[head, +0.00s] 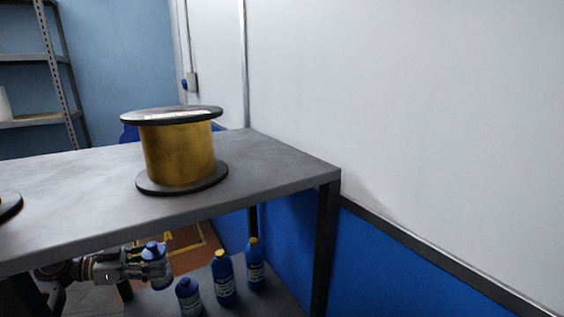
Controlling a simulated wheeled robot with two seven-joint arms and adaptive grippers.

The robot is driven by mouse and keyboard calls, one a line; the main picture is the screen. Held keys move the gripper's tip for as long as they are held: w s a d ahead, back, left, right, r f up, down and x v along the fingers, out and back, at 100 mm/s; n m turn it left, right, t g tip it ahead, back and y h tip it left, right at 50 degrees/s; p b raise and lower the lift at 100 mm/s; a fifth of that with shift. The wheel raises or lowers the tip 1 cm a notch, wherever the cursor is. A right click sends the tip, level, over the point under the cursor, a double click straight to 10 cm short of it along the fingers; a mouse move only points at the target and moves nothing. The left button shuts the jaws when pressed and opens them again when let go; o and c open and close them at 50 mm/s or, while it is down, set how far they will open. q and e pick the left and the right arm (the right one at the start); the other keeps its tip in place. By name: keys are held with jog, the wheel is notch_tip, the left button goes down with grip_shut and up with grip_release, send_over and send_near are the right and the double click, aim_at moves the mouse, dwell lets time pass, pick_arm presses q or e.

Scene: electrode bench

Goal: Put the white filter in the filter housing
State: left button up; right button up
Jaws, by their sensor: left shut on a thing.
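My left gripper (150,270) comes in from the left below the table top. It is shut on a blue bottle (154,250) with a blue cap, held upright beside the bottles on the lower shelf. The fingers hide part of this bottle. I see no filter housing, and nothing I can make out as the white filter. A white object (4,104) on the rack at the far left is cut by the picture's edge, and I cannot tell what it is. My right gripper is not in view.
A copper-coloured spool (178,155) stands on the grey table (270,165); a black flange (9,205) shows at the left edge. Several blue bottles, one a yellow-capped bottle (224,280), stand on the lower shelf (285,303). The table leg (327,245) and wall bound the right side.

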pick_arm(q)
jog(key=shift+w+a+r+n+t, duration=0.1)
jog(key=shift+w+r+n+t, duration=0.2)
jog(key=shift+w+r, duration=0.2)
jog(key=d+r+n+t+y, duration=0.25)
jog(key=d+r, duration=0.35)
jog(key=r, duration=0.4)
jog(key=s+d+f+m+h, duration=0.1)
jog(key=s+d+f, duration=0.6)
jog(key=s+f, duration=0.1)
jog(key=shift+s+f+g, duration=0.2)
jog(key=shift+s+g, duration=0.25)
